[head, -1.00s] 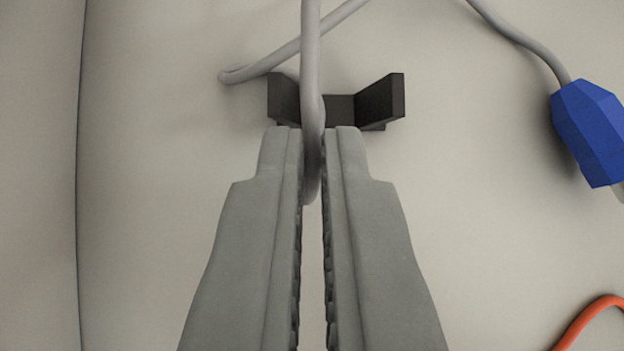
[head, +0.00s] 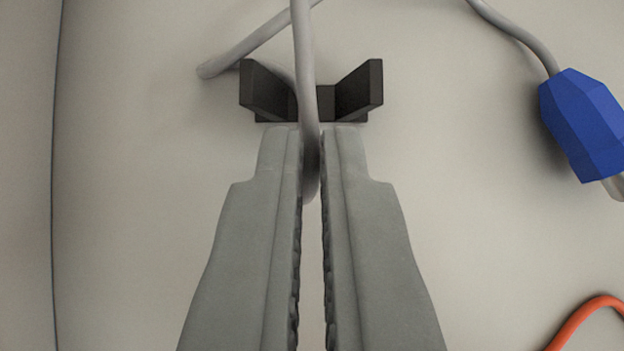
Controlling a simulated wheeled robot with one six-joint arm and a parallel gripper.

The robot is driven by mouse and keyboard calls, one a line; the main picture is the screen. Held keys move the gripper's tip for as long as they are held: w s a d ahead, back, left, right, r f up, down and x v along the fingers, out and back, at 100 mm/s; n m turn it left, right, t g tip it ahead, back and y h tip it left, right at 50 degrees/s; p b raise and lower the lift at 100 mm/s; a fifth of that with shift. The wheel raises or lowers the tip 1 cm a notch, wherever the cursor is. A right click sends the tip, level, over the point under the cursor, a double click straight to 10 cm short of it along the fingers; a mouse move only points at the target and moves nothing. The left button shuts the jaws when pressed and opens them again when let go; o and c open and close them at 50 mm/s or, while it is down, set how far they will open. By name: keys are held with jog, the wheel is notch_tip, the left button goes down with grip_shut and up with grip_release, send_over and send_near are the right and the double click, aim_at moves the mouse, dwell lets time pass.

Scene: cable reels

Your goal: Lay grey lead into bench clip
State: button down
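The grey lead (head: 303,60) runs down from the top of the view, in front of the black bench clip, to between my fingertips. My gripper (head: 312,150) is shut on the lead, near its bent lower end. The bench clip (head: 358,90) is a dark V-shaped holder with two flared walls, just beyond my fingertips. The lead passes across the clip's opening, a little left of its middle in the picture. Whether it is inside the clip or above it I cannot tell. Another stretch of grey lead (head: 245,52) loops behind the clip to the left.
A blue connector (head: 583,124) on a grey cable (head: 515,38) lies at the right. An orange cable (head: 590,318) curves at the lower right. A dark edge line (head: 54,180) runs down the left. The pale surface between is clear.

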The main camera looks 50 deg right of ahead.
jog(key=shift+f, duration=2.15)
jog(key=c, duration=0.9)
grip_release()
jog(key=shift+c, duration=0.2)
jog(key=shift+r, duration=0.1)
notch_tip(320, 180, up, 8)
